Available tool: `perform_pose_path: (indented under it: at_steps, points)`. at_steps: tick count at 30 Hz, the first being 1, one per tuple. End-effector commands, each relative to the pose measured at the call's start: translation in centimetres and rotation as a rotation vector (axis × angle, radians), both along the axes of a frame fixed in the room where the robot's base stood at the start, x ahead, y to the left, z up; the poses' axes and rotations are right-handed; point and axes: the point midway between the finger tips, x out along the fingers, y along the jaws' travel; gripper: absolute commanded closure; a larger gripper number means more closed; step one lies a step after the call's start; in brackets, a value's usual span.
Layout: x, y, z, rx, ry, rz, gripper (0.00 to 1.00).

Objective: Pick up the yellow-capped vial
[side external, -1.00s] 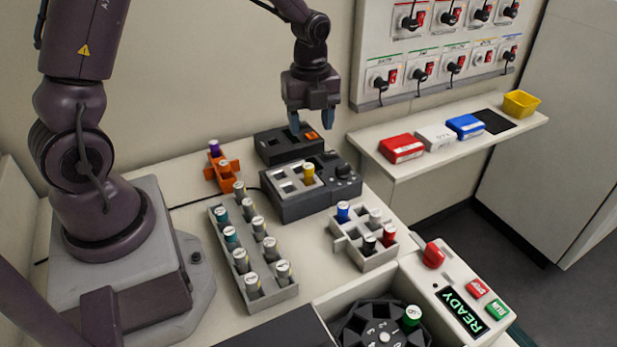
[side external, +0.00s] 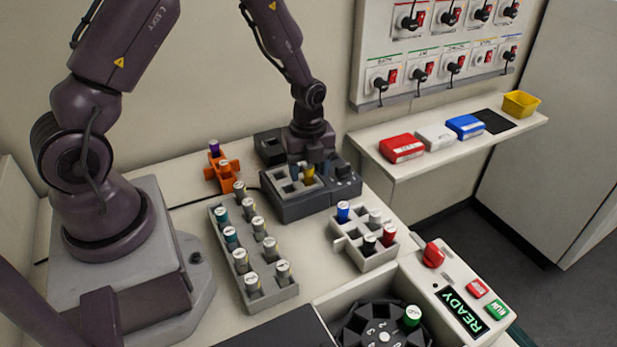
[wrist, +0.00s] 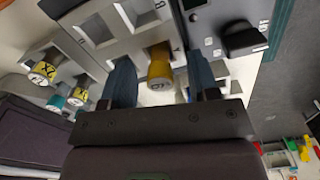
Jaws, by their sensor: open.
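The yellow-capped vial (side external: 308,173) stands in a slot of the light-grey block on the dark device. In the wrist view the yellow cap (wrist: 160,72) shows between my two blue fingers. My gripper (side external: 310,170) is low over the block, and it also shows in the wrist view (wrist: 163,82). It is open, with one finger on each side of the vial and a visible gap to the cap. The lower part of the vial is hidden in the slot.
The dark device (side external: 300,207) has a knob to the right of the block. A grey rack (side external: 285,293) of several vials stands in front. A smaller rack (side external: 373,262) is at right, and an orange holder (side external: 222,181) with a purple-capped vial is at left.

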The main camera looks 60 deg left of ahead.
Motion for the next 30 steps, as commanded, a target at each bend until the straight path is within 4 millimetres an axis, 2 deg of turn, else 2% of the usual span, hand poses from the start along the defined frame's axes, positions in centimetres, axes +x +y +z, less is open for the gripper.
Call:
perform_pose_path:
  at_steps: [3, 6, 9, 22, 29, 30]
  points:
    - [0.0, 0.0, 0.0, 0.0, 0.0, 0.0, 0.47]
    - [0.0, 0.0, 0.1, 0.0, 0.0, 0.0, 0.7]
    - [0.0, 0.0, 0.1, 0.0, 0.0, 0.0, 0.89]
    - [0.1, 0.0, 0.6, 0.0, -0.001, 0.0, 0.89]
    - [0.1, 0.0, 3.5, 0.001, -0.005, 0.001, 0.89]
    - [-0.5, -0.1, 4.0, 0.0, -0.004, 0.001, 0.89]
